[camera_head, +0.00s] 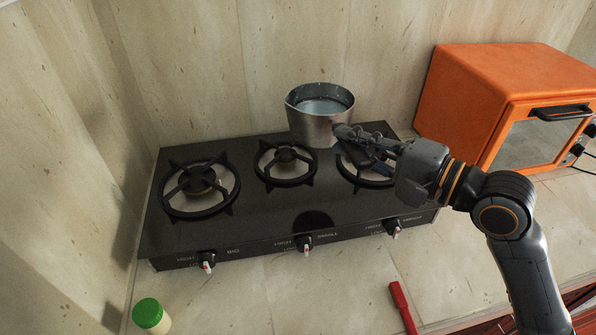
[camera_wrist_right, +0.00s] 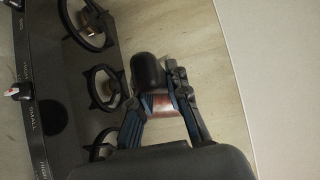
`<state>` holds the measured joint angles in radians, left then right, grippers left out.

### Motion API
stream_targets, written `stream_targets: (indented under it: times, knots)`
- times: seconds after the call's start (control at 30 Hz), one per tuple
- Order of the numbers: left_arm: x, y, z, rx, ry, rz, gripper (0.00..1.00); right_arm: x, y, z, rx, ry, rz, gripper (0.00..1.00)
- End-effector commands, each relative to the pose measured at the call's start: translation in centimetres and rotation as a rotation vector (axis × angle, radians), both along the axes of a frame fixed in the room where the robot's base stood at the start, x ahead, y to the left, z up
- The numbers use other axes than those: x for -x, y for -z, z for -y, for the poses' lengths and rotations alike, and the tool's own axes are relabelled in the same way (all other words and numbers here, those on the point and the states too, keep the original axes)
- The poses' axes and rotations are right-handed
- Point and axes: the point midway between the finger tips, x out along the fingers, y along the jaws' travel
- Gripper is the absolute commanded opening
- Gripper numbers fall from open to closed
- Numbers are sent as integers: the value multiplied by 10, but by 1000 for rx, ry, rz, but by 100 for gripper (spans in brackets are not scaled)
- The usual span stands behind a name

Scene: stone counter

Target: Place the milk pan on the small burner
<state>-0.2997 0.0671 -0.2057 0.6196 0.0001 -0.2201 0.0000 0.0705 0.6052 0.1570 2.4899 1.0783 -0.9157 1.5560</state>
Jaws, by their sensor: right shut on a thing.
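The milk pan (camera_head: 320,120) is a silver metal pot with a dark handle toward my right gripper (camera_head: 366,138). That gripper is shut on the handle and holds the pan roughly upright above the back of the stove, between the middle and right burners. The small burner (camera_head: 286,163) is the middle ring, with SMALL printed by its knob. It is bare, and the pan is to its upper right in the head view. In the right wrist view the gripper (camera_wrist_right: 160,85) closes around the black handle (camera_wrist_right: 148,72); the pan's body is not clear there. My left gripper is not in view.
The black stove (camera_head: 240,225) has a bare big burner (camera_head: 200,188) at left and a right burner (camera_head: 368,172) partly behind my gripper. An orange oven (camera_head: 500,100) stands at right. A green-lidded jar (camera_head: 150,315) and a red-handled item (camera_head: 403,305) lie in front.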

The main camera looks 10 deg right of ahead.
Motion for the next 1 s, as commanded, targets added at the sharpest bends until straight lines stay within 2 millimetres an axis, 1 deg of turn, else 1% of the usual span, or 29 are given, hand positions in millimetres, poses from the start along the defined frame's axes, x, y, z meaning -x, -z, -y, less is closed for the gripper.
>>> stream_targets:
  times: [0.03, 0.07, 0.1, 0.37, 0.47, 0.5, 0.6, 0.73, 0.93, 1.0]
  knots:
    - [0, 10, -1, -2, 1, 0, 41, -2, 1, 0, 1, 3, 17, 0]
    - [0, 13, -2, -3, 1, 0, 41, -3, 1, -1, 0, 4, 18, 0]
    - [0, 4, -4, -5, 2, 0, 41, -9, -1, -4, -5, 2, 10, 0]
    - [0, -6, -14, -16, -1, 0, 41, -48, 17, -26, -5, 2, 10, 0]
    - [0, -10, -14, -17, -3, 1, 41, -66, 28, -36, -5, 2, 9, 0]
    - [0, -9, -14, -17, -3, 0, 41, -71, 38, -38, -3, 2, 6, 0]
    - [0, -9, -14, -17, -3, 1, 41, -83, 55, -44, -4, 3, 7, 0]
    - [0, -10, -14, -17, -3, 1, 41, -93, 69, -50, -1, 4, 10, 0]
    - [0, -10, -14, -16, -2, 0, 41, -101, 79, -54, -2, 3, 12, 0]
    - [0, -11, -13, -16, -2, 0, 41, -106, 86, -57, -3, 4, 10, 0]
